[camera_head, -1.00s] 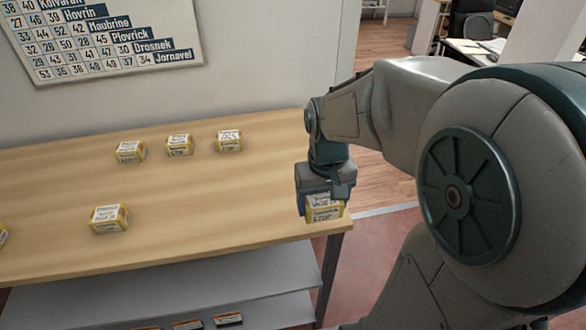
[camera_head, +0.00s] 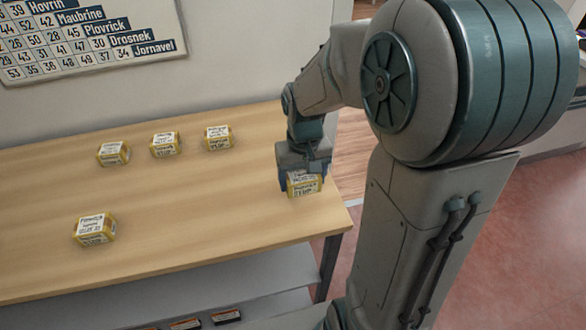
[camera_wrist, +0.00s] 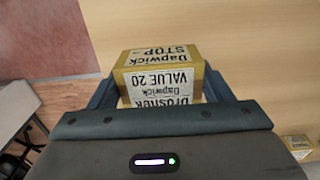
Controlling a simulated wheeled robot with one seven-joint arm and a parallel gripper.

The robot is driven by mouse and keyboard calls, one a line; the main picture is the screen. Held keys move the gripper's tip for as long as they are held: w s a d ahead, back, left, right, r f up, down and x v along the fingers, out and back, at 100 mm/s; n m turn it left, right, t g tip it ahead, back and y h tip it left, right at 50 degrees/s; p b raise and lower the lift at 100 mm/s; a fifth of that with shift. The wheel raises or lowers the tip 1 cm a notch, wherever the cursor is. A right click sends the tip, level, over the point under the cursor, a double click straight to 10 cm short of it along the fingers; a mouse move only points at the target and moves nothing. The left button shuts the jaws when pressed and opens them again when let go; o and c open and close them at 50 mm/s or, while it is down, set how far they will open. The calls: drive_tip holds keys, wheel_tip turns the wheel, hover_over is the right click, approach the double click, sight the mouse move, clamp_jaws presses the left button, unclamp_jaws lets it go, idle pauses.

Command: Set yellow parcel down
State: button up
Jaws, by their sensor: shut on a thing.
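My gripper (camera_head: 304,176) is at the right end of the wooden counter (camera_head: 215,225), pointing down. It is shut on a yellow parcel (camera_head: 305,187) with white printed labels. In the wrist view the held parcel (camera_wrist: 165,72) sits between the two dark fingers, and its labels read "Dapwick", "STOP" and "VALUE 20". The parcel is low over the counter top near its right edge. I cannot tell whether its underside touches the wood.
Three similar yellow parcels stand in a row at the back: left (camera_head: 113,153), middle (camera_head: 165,144) and right (camera_head: 217,137). Another parcel (camera_head: 94,229) lies at the front left. The counter between them and my gripper is clear. A lower shelf (camera_head: 240,275) holds several dark items.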

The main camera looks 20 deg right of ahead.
sight(299, 173)
drive_tip(key=w, duration=0.1)
drive_tip(key=w+f, duration=0.1)
drive_tip(key=shift+w+f, duration=0.3)
drive_tip(key=shift+f, duration=2)
drive_tip(key=shift+f, duration=0.25)
drive_tip(key=o, duration=1)
drive_tip(key=shift+o, duration=0.2)
drive_tip(key=shift+r, duration=0.1)
